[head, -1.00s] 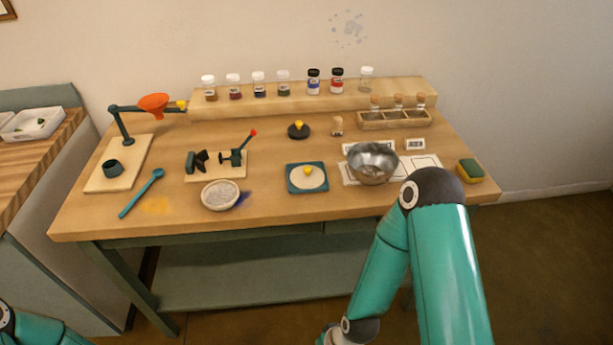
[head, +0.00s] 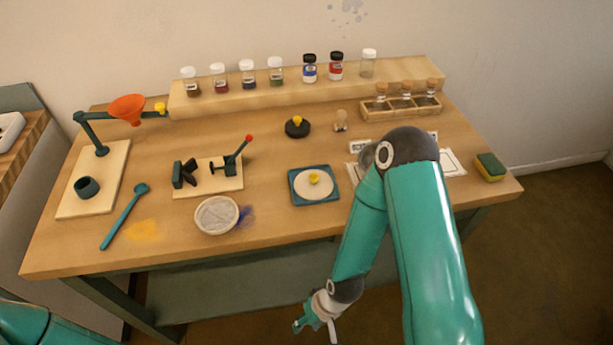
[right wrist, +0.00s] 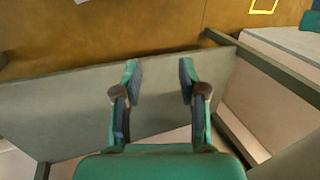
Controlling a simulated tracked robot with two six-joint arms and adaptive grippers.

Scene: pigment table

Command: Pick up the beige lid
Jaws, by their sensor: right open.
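The beige lid (head: 302,187) is a pale round disc with a yellow knob (head: 314,179) on top. It sits flat on a blue square base (head: 333,200) near the table's front middle. My right gripper (head: 316,328) is low in front of the table, below and apart from the lid. In the right wrist view my right gripper (right wrist: 159,68) is open with nothing between its fingers; the lid is not seen there. My left gripper is out of view; only part of its arm shows at lower left.
A round bowl of pale stuff (head: 217,214) stands left of the lid, a black disc with a yellow knob (head: 297,127) behind it. My right arm hides the metal bowl's place. The table's front edge (head: 270,242) and lower shelf (head: 230,290) are near my right gripper.

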